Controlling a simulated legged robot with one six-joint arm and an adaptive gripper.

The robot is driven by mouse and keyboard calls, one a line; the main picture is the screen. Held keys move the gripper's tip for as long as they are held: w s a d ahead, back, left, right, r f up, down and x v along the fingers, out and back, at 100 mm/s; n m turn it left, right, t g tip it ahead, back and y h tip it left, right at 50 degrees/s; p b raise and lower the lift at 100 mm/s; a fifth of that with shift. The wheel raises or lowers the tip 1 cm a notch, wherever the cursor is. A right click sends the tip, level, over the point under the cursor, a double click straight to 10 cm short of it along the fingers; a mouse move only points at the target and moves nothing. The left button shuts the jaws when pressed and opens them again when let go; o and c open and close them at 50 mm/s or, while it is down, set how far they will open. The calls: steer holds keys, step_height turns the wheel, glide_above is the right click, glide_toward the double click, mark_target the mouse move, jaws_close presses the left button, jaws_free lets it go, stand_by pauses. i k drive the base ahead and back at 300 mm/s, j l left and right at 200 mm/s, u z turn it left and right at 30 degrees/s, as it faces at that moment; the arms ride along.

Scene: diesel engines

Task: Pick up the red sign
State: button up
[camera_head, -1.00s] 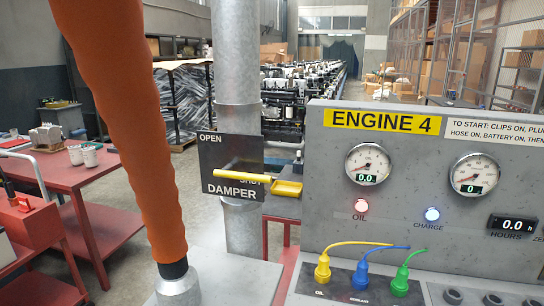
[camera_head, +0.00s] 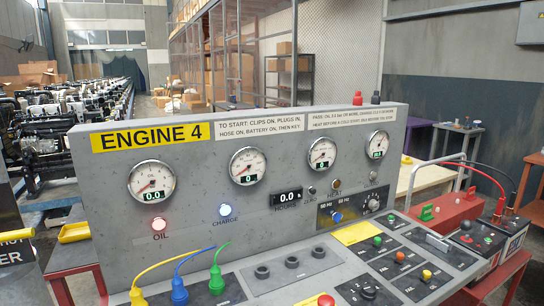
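I cannot make out a red sign in this view. My gripper is not in view. The signs that show are a yellow "ENGINE 4" plate (camera_head: 151,136) and two white instruction plates, a left one (camera_head: 263,132) and a right one (camera_head: 346,118), all on the grey engine panel (camera_head: 105,208). A blank yellow card (camera_head: 357,233) lies on the sloping console. A red button (camera_head: 326,299) shows at the bottom edge.
Yellow, blue and green plugs (camera_head: 179,291) with cables stand at the console's lower left. A red box (camera_head: 448,215) and a battery (camera_head: 480,238) with clips stand at the right. Rows of engines (camera_head: 85,120) and shelving lie behind. Some floor shows at the right.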

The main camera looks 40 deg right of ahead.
mark_target(470, 197)
steer(key=z, duration=0.4)
steer(key=j+z, duration=0.1)
steer(key=z, duration=0.7)
steer(key=j+z, duration=0.1)
steer(key=z, duration=0.3)
steer(key=k+z, duration=0.1)
steer(key=z, duration=0.3)
steer(key=i+l+z, duration=0.1)
steer(key=z, duration=0.7)
steer(key=i+l+z, duration=0.1)
steer(key=i+l, duration=0.25)
steer(key=l, duration=0.15)
steer(key=i+l+z, duration=0.1)
steer(key=i+l, duration=0.3)
steer(key=i+l+z, duration=0.25)
steer(key=i, duration=0.2)
steer(key=i+l+z, duration=0.3)
steer(key=i, duration=0.15)
steer(key=i+z, duration=0.25)
steer(key=i, duration=0.2)
steer(key=i+u, duration=0.1)
steer(key=i, duration=0.6)
steer(key=i+l+u, duration=0.1)
steer(key=i, duration=2.05)
steer(key=j+u, duration=0.05)
steer(key=j, duration=0.05)
